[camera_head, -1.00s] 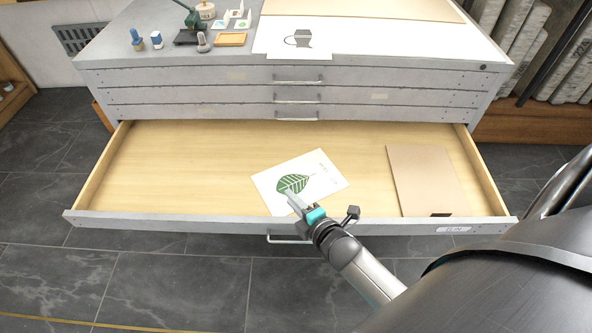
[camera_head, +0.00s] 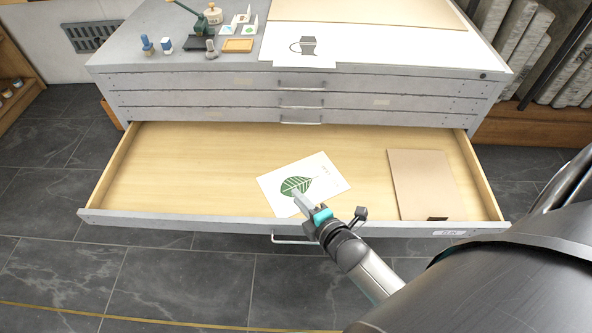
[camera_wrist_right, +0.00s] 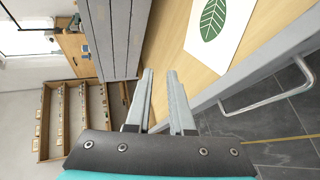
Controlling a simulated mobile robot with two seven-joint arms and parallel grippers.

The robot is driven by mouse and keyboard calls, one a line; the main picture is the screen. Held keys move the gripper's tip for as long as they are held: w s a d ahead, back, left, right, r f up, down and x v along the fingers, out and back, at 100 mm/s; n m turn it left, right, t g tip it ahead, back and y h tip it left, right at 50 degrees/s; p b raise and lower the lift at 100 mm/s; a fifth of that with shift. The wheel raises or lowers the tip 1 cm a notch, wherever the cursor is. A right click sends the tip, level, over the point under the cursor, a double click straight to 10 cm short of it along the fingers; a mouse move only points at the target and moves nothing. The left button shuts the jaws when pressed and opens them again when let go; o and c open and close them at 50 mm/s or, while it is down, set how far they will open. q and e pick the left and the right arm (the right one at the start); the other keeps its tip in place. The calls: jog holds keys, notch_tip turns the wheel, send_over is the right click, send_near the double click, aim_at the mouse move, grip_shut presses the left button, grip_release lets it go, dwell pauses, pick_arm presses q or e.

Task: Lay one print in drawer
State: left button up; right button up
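A white print with a green leaf (camera_head: 325,172) lies at an angle in the open drawer (camera_head: 200,165), near its front edge. It also shows in the right wrist view (camera_wrist_right: 232,45). My right gripper (camera_head: 296,194) is over the print's front part in the head view, covering a little of it. In the right wrist view the fingers (camera_wrist_right: 158,72) stand apart with nothing between them, and the print lies to their right. A second print with a dark mug picture (camera_head: 300,60) lies at the front of the cabinet top. My left gripper is not in view.
A tan board (camera_head: 425,185) lies in the drawer's right part; its left part is bare. A green press (camera_head: 195,22), stamps (camera_head: 148,45) and a small wooden tray (camera_head: 239,45) stand on the cabinet top (camera_head: 130,55). The drawer's front wall (camera_head: 180,223) and handle (camera_head: 292,240) are close to my right arm.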

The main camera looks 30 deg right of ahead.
dwell(0.3)
jog(key=s+a+r+m+g, duration=0.3)
jog(key=s+r+m+g, duration=0.15)
jog(key=s+m, duration=0.35)
jog(key=s+a+r+m+g, duration=0.35)
jog(key=s+m+g, duration=0.25)
jog(key=s+m, duration=0.25)
notch_tip(320, 180, down, 20)
jog(key=d, duration=0.2)
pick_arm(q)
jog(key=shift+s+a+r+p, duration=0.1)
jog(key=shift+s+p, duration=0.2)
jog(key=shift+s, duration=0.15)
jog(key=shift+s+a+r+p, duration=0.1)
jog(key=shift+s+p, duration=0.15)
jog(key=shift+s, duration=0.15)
pick_arm(e)
jog(key=s+d+f, duration=0.3)
jog(key=s+f, duration=0.3)
jog(key=s+d+f, duration=0.2)
jog(key=s+f, duration=0.3)
jog(key=f, duration=0.2)
jog(key=shift+s+d+n+g+h, duration=0.35)
jog(key=shift+s+d+g+h, duration=0.05)
jog(key=shift+g, duration=0.05)
